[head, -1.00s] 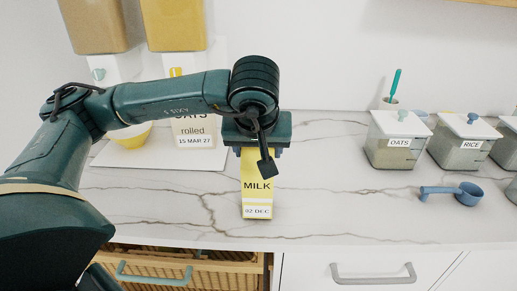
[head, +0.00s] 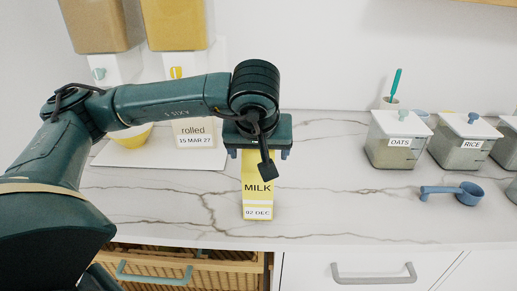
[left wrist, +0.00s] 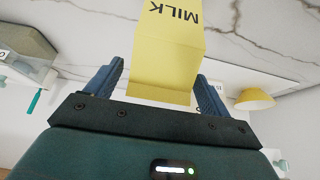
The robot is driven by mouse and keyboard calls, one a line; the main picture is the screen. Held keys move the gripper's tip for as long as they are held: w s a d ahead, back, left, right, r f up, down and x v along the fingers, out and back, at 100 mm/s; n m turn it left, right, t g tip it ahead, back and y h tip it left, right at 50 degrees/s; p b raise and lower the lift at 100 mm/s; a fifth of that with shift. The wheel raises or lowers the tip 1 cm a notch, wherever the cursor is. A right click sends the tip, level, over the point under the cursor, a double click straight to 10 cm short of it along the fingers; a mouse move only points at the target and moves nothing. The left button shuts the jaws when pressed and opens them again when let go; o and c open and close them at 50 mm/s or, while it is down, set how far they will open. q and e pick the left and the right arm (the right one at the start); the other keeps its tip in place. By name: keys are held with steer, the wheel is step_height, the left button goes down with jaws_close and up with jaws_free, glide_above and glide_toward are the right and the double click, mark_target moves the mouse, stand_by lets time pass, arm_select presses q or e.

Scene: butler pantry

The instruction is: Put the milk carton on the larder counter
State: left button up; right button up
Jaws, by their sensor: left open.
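The yellow milk carton (head: 258,191), labelled MILK with a white date strip, stands on the marbled counter (head: 330,215) near its front edge. It also shows in the left wrist view (left wrist: 168,62). My left gripper (head: 258,155) is above and around the carton's top in the head view, hiding that top. In the left wrist view its two blue fingers (left wrist: 160,85) are spread on either side of the carton, with a gap visible. The left gripper is open. My right gripper is not in view.
An oats bin (head: 392,150), a rice bin (head: 462,150) and a blue scoop (head: 455,193) sit at the right. A rolled oats box (head: 194,133) and yellow bowl (head: 131,138) are behind left. Counter right of the carton is clear.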

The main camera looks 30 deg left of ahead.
arm_select(q)
steer(key=p+v, duration=0.1)
steer(key=v, duration=1.1)
